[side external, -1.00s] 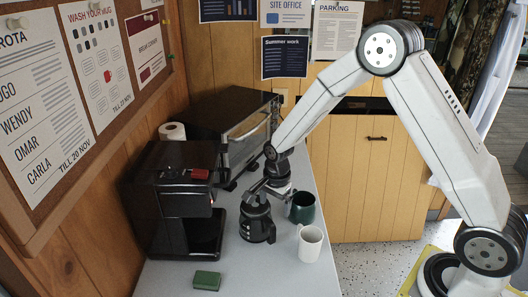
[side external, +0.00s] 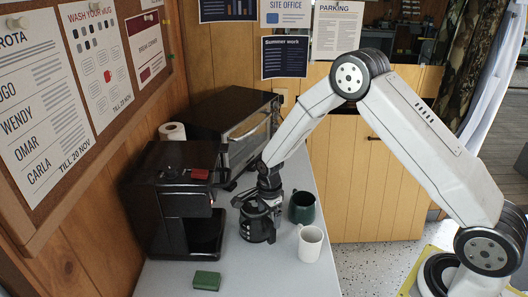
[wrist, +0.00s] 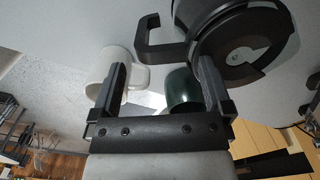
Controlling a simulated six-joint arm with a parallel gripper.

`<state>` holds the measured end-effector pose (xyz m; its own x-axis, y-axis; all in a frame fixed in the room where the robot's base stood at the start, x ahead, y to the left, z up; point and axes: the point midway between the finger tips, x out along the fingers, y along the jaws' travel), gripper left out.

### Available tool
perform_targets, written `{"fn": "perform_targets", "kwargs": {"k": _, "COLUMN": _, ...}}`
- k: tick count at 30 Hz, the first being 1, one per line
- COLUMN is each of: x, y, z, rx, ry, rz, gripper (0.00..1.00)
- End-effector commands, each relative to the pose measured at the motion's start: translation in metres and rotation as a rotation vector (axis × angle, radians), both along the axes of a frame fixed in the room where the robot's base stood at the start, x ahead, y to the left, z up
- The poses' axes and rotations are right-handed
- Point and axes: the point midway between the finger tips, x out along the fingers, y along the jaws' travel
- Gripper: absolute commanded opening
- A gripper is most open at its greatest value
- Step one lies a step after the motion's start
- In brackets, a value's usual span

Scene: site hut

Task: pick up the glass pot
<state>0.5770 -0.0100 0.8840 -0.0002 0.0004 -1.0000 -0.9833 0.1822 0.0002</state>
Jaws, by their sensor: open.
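The glass pot (side external: 257,228), with a black lid and black handle, stands on the grey counter in front of the coffee machine. In the wrist view the pot (wrist: 235,28) is at the upper right, with its handle (wrist: 150,38) pointing left. My gripper (side external: 260,198) is at the pot's top in the side view and hides part of it. In the wrist view my gripper (wrist: 160,75) is open and empty, its fingers spread apart with the handle beyond the gap. I cannot tell whether a finger touches the pot.
A white mug (side external: 310,243) and a dark green mug (side external: 302,207) stand close to the right of the pot. The black coffee machine (side external: 170,170) is to the left, a toaster oven (side external: 245,135) behind. A green sponge (side external: 206,280) lies at the front.

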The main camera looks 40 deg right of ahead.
Motion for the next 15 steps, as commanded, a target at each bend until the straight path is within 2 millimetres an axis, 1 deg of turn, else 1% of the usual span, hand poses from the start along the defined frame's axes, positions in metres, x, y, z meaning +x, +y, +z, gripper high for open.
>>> {"fn": "perform_targets", "kwargs": {"k": 8, "x": 0.000, "y": 0.000, "z": -0.004, "rx": 0.000, "ry": 0.000, "rz": 0.001, "gripper": 1.00}}
{"fn": "perform_targets", "kwargs": {"k": 11, "x": 0.000, "y": 0.000, "z": -0.010, "rx": 0.000, "ry": 0.001, "rz": 0.001, "gripper": 1.00}}
{"fn": "perform_targets", "kwargs": {"k": 15, "x": -0.001, "y": 0.000, "z": -0.025, "rx": 0.000, "ry": 0.002, "rz": 0.001, "gripper": 1.00}}
